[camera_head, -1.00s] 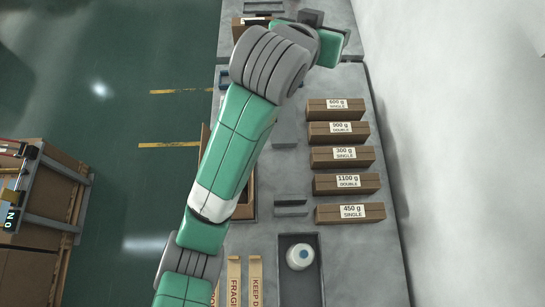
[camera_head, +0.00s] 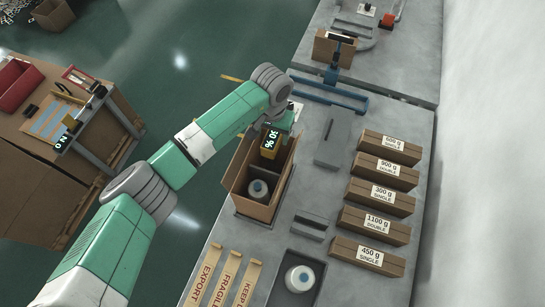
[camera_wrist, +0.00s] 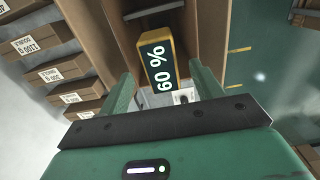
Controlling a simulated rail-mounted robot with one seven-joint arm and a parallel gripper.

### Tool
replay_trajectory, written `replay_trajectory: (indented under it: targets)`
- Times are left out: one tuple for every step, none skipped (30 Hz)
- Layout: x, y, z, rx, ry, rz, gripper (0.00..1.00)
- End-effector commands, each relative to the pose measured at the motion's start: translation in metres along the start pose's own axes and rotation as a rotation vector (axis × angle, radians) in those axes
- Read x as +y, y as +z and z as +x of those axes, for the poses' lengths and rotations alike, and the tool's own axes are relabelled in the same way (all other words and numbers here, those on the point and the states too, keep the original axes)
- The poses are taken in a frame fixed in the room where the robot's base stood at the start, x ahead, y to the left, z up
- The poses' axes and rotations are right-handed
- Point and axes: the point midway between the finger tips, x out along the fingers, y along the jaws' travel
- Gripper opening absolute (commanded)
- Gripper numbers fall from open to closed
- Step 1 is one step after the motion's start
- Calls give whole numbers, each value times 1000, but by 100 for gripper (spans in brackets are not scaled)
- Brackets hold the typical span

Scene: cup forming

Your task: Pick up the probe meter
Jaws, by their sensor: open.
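The probe meter is a yellow block with a dark face that reads "60 %" in the wrist view (camera_wrist: 158,62). In the head view the meter (camera_head: 269,146) shows at the far end of an open cardboard box (camera_head: 238,176). My gripper (camera_wrist: 164,80) is open, with one green finger on each side of the meter's near end in the wrist view. I cannot tell whether the fingers touch it. In the head view my gripper (camera_head: 283,122) is just above and beyond the meter, its fingertips partly hidden.
A white round container (camera_head: 258,190) is inside the box. Another (camera_head: 299,279) is in a grey tray (camera_head: 272,294). Several labelled brown boxes (camera_head: 374,226) line the right side. A blue clamp frame (camera_head: 330,91) is behind my gripper. A cart (camera_head: 60,150) stands left.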

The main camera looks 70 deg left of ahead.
Motion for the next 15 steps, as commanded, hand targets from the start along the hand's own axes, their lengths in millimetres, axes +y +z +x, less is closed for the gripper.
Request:
replay_trajectory:
  targets:
    - [-2, 0, 8, -3, -4, -1, 65]
    - [-3, -1, 14, -3, -3, -1, 65]
    - [-3, -1, 22, -2, -3, -1, 65]
    - [-2, -1, 26, -2, -3, 0, 65]
    - [-2, -1, 31, -1, -2, 0, 65]
    - [-3, -1, 34, -1, -2, 0, 65]
    - [-2, -1, 36, -1, -1, 0, 65]
    - [-2, -1, 38, 0, 0, 0, 65]
    - [-2, -1, 39, 0, 0, 0, 65]
    - [-2, -1, 39, 0, 0, 0, 65]
    - [-2, -1, 39, 0, 0, 0, 65]
    - [-2, -1, 39, 0, 0, 0, 65]
    - [-2, -1, 39, 0, 0, 0, 65]
    - [-2, -1, 39, 0, 0, 0, 65]
    - [-2, -1, 39, 0, 0, 0, 58]
